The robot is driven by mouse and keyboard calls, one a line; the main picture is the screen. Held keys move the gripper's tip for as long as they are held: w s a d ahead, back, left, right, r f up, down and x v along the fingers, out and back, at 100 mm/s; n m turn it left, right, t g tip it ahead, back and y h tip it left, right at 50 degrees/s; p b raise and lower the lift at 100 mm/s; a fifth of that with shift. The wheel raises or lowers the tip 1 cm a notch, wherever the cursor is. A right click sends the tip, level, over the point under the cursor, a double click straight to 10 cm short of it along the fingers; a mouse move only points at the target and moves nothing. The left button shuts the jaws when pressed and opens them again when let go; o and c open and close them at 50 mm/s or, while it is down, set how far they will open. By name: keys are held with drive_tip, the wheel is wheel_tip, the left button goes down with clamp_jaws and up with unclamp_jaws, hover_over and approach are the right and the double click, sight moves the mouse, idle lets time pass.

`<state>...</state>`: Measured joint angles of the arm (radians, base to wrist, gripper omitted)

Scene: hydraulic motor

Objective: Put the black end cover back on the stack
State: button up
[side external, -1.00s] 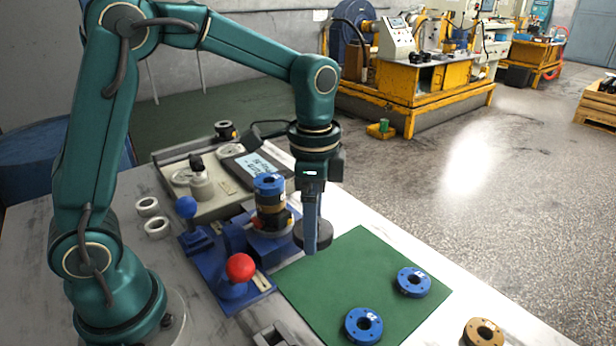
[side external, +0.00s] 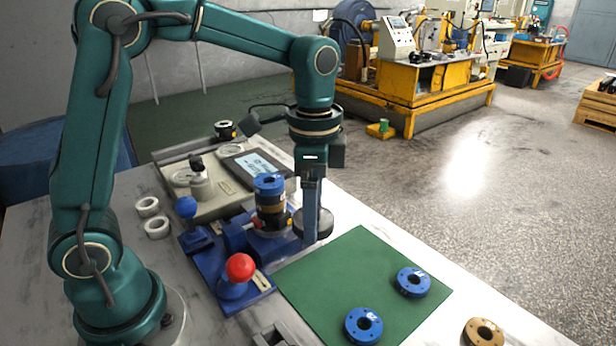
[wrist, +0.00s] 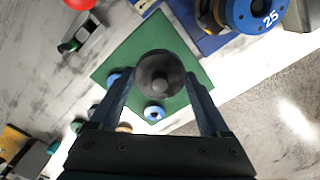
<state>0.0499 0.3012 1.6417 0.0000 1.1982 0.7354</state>
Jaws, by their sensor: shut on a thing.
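The black end cover (side external: 323,226) is a dark round disc. My gripper (side external: 311,236) is shut on it and holds it just right of the stack. In the wrist view the cover (wrist: 160,70) sits between my two fingers, showing a round face with a lighter central boss. The stack (side external: 270,205) stands upright on the blue fixture, with a blue ring on top and dark and brown layers below. The stack's blue top ring (wrist: 252,12), marked 25, shows at the upper right of the wrist view. The cover is apart from the stack.
A green mat (side external: 340,285) carries two blue rings (side external: 413,282) (side external: 364,325). A brown ring (side external: 483,333) lies to its right. A red knob (side external: 240,267) and a blue knob (side external: 186,207) stand on the blue fixture (side external: 205,262). A tray with a display (side external: 258,167) lies behind.

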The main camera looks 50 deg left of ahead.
sight(269, 184)
drive_tip(key=shift+s+r, duration=0.1)
drive_tip(key=shift+s, duration=0.1)
drive_tip(key=a+r+n, duration=0.2)
drive_tip(key=a, duration=0.2)
drive_tip(key=a+r+n, duration=0.2)
drive_tip(key=a, duration=0.1)
drive_tip(key=a+r+n, duration=0.1)
drive_tip(key=a+r, duration=0.1)
drive_tip(key=a, duration=0.2)
drive_tip(key=shift+w+a+r+n, duration=0.2)
drive_tip(key=shift+a+r+n, duration=0.15)
drive_tip(key=shift+n, duration=0.05)
drive_tip(key=shift+a+f, duration=0.15)
drive_tip(key=shift+a, duration=0.25)
drive_tip(key=shift+f, duration=1.6)
drive_tip(key=shift+f, duration=0.75)
idle(1.5)
drive_tip(key=o, duration=1.6)
drive_tip(key=shift+s, duration=0.1)
drive_tip(key=shift+c, duration=0.2)
